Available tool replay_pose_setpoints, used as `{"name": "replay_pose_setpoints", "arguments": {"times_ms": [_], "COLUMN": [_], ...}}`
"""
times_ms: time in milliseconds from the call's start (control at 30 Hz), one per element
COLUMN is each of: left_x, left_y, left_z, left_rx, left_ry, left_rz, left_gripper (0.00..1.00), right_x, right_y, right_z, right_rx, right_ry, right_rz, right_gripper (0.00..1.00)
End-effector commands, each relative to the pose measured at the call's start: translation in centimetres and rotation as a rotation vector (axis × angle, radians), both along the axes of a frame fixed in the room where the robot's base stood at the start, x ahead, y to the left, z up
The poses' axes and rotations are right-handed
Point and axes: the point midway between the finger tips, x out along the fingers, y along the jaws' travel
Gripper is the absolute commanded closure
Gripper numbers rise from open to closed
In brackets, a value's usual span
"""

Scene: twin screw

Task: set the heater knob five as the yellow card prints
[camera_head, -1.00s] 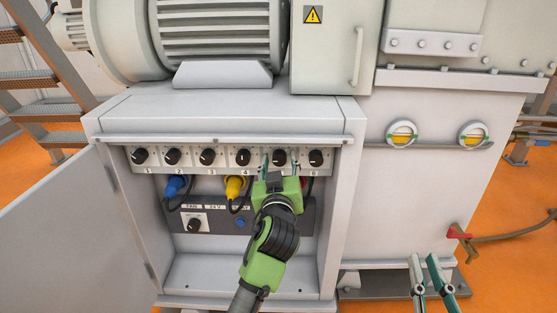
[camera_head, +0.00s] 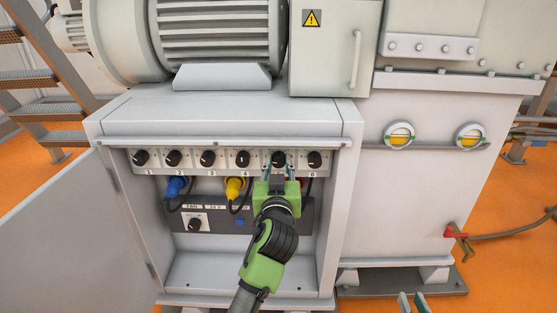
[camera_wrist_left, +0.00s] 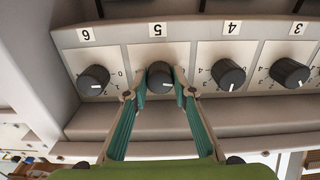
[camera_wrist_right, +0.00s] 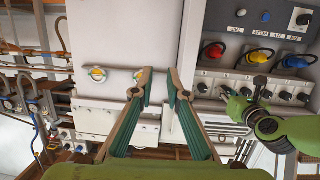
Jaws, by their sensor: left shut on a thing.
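Knob five (camera_head: 278,158) is a black round knob in the row under the cabinet's top lip. In the left wrist view knob five (camera_wrist_left: 160,77) sits under an upside-down label 5, its white mark at the lower edge of the picture's knob face. My left gripper (camera_head: 278,170) is shut on knob five, one green finger on each side; the left wrist view shows the fingertips (camera_wrist_left: 157,95) against its sides. My right gripper (camera_head: 412,303) shows only its tips at the bottom edge. In the right wrist view its fingers (camera_wrist_right: 155,78) are apart and empty. I see no yellow card.
Neighbouring knobs four (camera_head: 243,158) and six (camera_head: 314,159) stand close on either side. Below are a blue plug (camera_head: 176,186), a yellow plug (camera_head: 234,188) and a fan panel (camera_head: 264,214). The open cabinet door (camera_head: 75,230) stands at the left.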

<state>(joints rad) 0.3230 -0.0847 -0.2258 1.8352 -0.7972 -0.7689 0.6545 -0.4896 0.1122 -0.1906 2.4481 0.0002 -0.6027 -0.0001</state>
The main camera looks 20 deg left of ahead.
Motion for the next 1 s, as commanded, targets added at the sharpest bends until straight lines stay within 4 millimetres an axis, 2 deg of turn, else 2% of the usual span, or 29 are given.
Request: {"name": "replay_pose_setpoints", "arguments": {"times_ms": [167, 300, 500, 633, 933, 1000], "left_x": [0.0, 0.0, 0.0, 0.0, 0.0, 0.0], "left_y": [0.0, 0.1, 0.0, 0.0, 0.0, 0.0], "left_z": [0.4, 0.4, 0.4, 0.4, 0.5, 0.5], "left_rx": [0.112, 0.205, 0.344, 0.440, 0.693, 0.758], "left_ry": [0.033, 0.060, 0.099, 0.126, 0.197, 0.217], "left_rz": [0.001, 0.001, 0.001, 0.001, 0.001, 0.000], "left_gripper": [0.97, 0.97, 0.97, 0.97, 0.97, 0.97], "right_x": [-3.0, -6.6, -13.2, -18.2, -18.1, -17.5], "right_y": [-1.6, -3.0, -5.2, -6.6, -6.6, -6.5], "right_z": [-5.3, -8.9, -12.6, -13.8, -11.8, -14.1], "right_rx": [-0.068, -0.118, -0.183, -0.223, -0.222, -0.225], "right_ry": [0.283, 0.503, 0.814, 1.015, 1.013, 1.028], "right_rz": [-0.020, -0.035, -0.058, -0.072, -0.072, -0.069], "right_gripper": [0.86, 0.86, 0.86, 0.86, 0.86, 0.86]}}
